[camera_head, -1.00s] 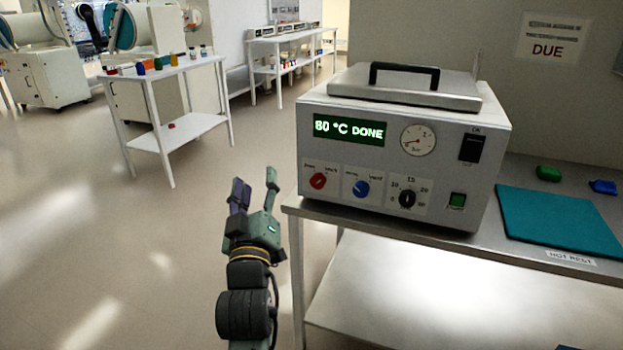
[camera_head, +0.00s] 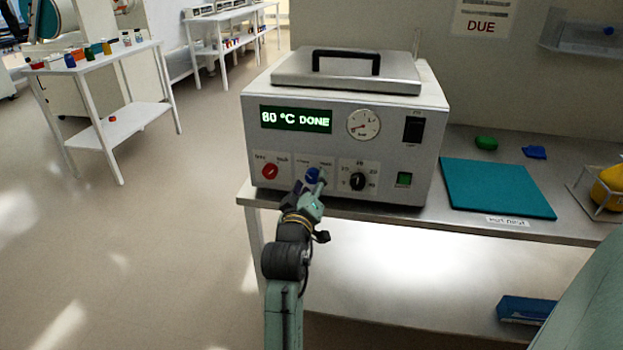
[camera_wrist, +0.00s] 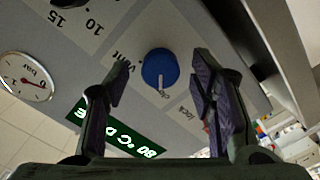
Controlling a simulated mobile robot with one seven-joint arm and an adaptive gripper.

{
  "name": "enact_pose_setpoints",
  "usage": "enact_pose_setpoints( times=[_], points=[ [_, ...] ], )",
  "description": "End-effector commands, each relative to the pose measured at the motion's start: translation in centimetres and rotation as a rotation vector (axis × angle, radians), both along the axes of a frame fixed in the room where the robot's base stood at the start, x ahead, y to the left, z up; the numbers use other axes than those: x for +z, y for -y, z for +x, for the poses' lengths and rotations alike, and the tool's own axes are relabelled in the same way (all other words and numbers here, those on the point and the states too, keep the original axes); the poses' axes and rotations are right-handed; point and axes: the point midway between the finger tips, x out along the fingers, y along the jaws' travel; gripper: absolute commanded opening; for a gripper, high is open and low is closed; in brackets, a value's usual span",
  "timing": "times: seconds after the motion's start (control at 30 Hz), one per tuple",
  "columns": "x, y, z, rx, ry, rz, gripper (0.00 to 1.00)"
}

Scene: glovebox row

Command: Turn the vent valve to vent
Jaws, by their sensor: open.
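The blue knob (camera_head: 313,175) is in the middle of the front panel of a grey box oven (camera_head: 345,130), whose display reads "80 °C DONE". In the wrist view the knob (camera_wrist: 158,66) is between and beyond my open fingertips. Its white mark points down in that view, away from the word "vent" at its upper left. My gripper (camera_head: 310,188) is open at the panel and partly covers the knob in the head view. I cannot tell whether the fingers touch it.
A red knob (camera_head: 269,171) is left of the blue one, a black timer knob (camera_head: 358,181) right. A green switch (camera_head: 403,180) and pressure gauge (camera_head: 363,124) share the panel. A teal mat (camera_head: 495,187) lies right on the bench.

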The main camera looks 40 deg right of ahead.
Motion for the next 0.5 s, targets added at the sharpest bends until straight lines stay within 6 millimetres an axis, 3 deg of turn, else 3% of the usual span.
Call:
enact_pose_setpoints(
  times=[0.4,0.5],
  points=[
    [-0.01,0.83,0.79,0.001,0.001,0.001,0.51],
    [-0.01,0.82,0.78,0.001,0.001,0.001,0.45]
  ],
)
